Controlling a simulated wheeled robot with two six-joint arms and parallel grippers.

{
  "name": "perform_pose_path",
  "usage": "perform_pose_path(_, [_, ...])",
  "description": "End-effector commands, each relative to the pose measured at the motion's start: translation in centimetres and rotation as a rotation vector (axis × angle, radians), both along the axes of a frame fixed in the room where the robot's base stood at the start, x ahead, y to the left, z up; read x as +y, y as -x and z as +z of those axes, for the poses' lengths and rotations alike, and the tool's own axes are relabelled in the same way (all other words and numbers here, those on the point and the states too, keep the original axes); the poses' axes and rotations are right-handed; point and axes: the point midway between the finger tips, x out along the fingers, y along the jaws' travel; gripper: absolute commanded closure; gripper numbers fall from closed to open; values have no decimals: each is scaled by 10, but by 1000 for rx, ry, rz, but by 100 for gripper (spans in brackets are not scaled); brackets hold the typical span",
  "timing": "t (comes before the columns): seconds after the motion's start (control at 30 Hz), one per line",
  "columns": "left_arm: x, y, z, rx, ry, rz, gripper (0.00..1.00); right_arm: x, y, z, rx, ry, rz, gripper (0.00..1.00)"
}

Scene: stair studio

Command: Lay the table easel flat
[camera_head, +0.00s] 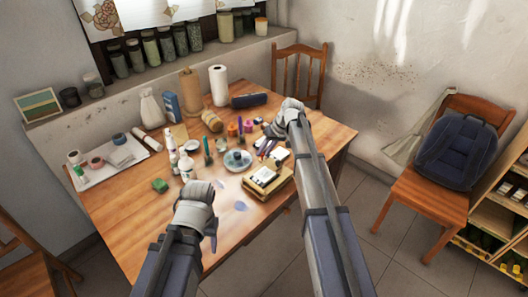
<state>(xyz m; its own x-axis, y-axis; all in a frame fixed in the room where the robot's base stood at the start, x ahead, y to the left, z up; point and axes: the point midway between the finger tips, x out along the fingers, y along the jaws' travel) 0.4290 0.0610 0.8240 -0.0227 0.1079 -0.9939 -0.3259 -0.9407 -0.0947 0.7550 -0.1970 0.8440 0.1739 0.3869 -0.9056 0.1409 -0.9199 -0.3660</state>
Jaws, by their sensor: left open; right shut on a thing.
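A low wooden box-like piece (284,184), which looks like the table easel, stands near the table's right front edge with pale and dark items in or on it. Its exact tilt is hard to tell at this size. My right gripper (266,148) reaches over the table just behind it. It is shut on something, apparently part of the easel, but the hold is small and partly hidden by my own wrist. My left gripper (211,232) is open and empty above the table's front part, left of the easel.
Bottles (186,166), a grey-blue dish (238,160) and small pots crowd the wooden table's (130,225) middle. A white tray (112,158) lies at the left, a paper roll (219,86) at the back. The table's front left is clear. Chairs (420,197) stand around.

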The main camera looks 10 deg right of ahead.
Motion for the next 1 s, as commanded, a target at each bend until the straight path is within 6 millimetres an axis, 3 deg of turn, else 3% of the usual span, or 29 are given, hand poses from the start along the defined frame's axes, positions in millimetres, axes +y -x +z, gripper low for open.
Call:
perform_pose_path(0.37, [0, 0, -1, 0, 0, 0, 44, -5, -1, -2, -2, 10, -5, 100])
perform_pose_path(0.4, [0, 0, -1, 0, 0, 0, 44, -5, -1, -2, -2, 10, -5, 71])
perform_pose_path(0.63, [0, 0, -1, 0, 0, 0, 44, -4, -1, -2, -1, 7, -4, 46])
perform_pose_path(1.0, [0, 0, 3, 0, 0, 0, 44, -3, 0, 2, 0, 5, -2, 45])
